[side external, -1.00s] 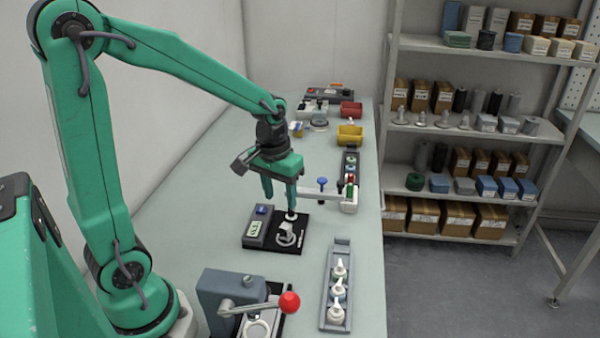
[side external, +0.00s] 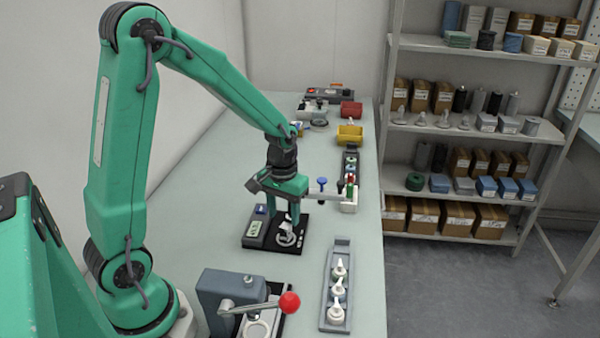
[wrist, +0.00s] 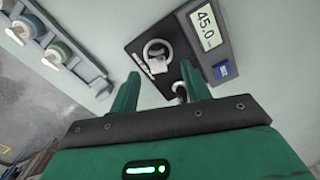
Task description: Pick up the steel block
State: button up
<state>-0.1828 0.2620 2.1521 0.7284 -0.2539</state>
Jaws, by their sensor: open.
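A small steel-coloured piece, which looks like the steel block (side external: 287,228), sits on the round pan of a black scale (side external: 256,243). It also shows in the wrist view (wrist: 158,54), on the pan beyond my fingertips. The scale's display (wrist: 207,27) reads 45.0. My gripper (side external: 284,216) is open, pointing down over the back part of the scale, close above the steel piece. In the wrist view my two fingers (wrist: 160,78) are apart with nothing held between them. A second small pale piece (wrist: 179,89) on the scale is partly hidden by the right finger.
A grey press with a red-ball lever (side external: 289,302) stands in front. A grey tray (side external: 340,243) with several white-tipped bottles lies to the right. Behind are a small rack (side external: 349,205), a yellow bin (side external: 350,135) and a red bin (side external: 351,110). Open bench lies left of the scale.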

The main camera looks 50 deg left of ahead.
aim_at(286, 225)
jog(key=shift+f, duration=0.2)
jog(key=shift+w+d+f, duration=0.1)
jog(key=shift+w+f, duration=0.05)
jog(key=shift+f, duration=2.3)
grip_shut()
jog(key=shift+r, duration=0.15)
jog(key=shift+r, duration=0.8)
jog(key=r, duration=0.1)
jog(key=d+r, duration=0.1)
jog(key=r, duration=0.1)
jog(key=shift+s+d, duration=0.1)
jog(key=shift+s, duration=0.1)
jog(key=s+d+r, duration=0.3)
jog(key=d+r, duration=0.3)
jog(key=d, duration=0.3)
jog(key=shift+s+d, duration=0.4)
